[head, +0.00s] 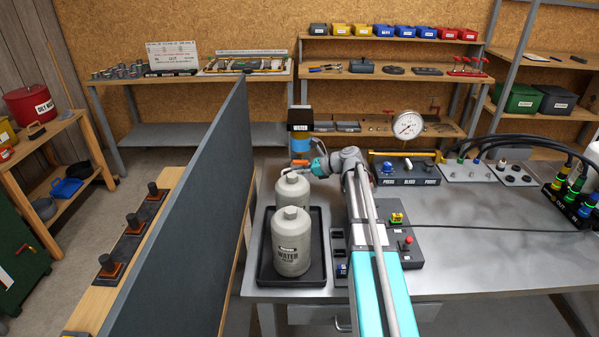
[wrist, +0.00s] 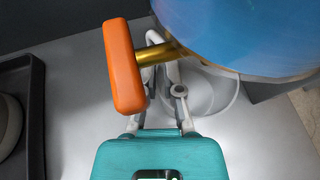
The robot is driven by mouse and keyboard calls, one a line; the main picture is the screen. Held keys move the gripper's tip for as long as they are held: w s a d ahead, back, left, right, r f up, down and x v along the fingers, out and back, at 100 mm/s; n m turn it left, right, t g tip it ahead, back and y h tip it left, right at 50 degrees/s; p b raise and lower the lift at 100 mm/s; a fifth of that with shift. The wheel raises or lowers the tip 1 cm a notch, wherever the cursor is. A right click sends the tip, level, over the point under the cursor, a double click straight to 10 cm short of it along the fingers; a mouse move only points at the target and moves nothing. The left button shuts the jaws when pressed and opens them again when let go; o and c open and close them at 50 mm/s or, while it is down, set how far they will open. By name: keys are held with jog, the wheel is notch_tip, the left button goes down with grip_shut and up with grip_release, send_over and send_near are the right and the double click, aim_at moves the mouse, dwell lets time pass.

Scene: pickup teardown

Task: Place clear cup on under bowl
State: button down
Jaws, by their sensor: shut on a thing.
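The clear cup (wrist: 226,104) shows faintly in the wrist view as a transparent round outline, partly hidden by the blue bowl. My gripper (wrist: 165,72) is shut on the cup at its left side; the fingertips are partly behind the valve. The blue bowl (wrist: 235,35) is above the cup, overlapping it in this view; the height gap cannot be told. In the head view the bowl (head: 301,143) hangs under a dark housing, with my gripper (head: 311,167) close below it. The cup cannot be made out there.
An orange handle (wrist: 124,66) on a brass stem (wrist: 157,54) sticks out from the bowl, close to my fingers. A pressure gauge (head: 407,125) stands at right.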

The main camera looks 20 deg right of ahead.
jog(key=shift+f, duration=0.25)
jog(key=c, duration=0.8)
grip_release()
jog(key=shift+r, duration=0.1)
jog(key=shift+r, duration=0.2)
jog(key=p+v, duration=0.4)
jog(key=v, duration=0.8)
jog(key=shift+p, duration=0.3)
